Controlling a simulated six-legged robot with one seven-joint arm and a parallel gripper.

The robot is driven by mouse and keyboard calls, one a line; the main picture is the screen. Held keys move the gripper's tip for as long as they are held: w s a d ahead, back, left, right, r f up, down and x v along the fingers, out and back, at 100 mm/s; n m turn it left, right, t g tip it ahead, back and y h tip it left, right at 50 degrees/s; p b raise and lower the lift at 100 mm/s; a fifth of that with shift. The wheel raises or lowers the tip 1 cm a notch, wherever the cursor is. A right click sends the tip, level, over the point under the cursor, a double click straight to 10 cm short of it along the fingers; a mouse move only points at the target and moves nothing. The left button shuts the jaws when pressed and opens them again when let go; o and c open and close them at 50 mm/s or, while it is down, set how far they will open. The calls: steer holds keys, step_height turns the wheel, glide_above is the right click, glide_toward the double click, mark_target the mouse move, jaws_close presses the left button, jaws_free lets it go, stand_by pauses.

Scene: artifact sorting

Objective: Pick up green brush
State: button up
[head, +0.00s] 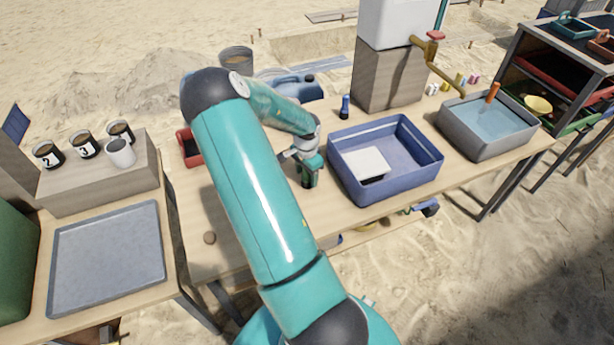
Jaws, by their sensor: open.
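My gripper (306,163) is over the middle table, just left of the blue tub, seen from behind and above. A small dark green upright thing (308,181) shows right at its fingers; it may be the green brush, but it is small and partly covered. My gripper is open, and I cannot tell whether its fingers touch the thing. My teal arm covers part of the table to the left.
A blue tub (436,160) holding a white block (361,163) stands close on the right. A small blue upright object (345,107) stands behind. A grey water basin (447,124) is farther right. A red container (187,147) is left of my arm. The front table strip is mostly clear.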

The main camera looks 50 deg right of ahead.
steer(key=c, duration=1.1)
steer(key=shift+r, duration=0.1)
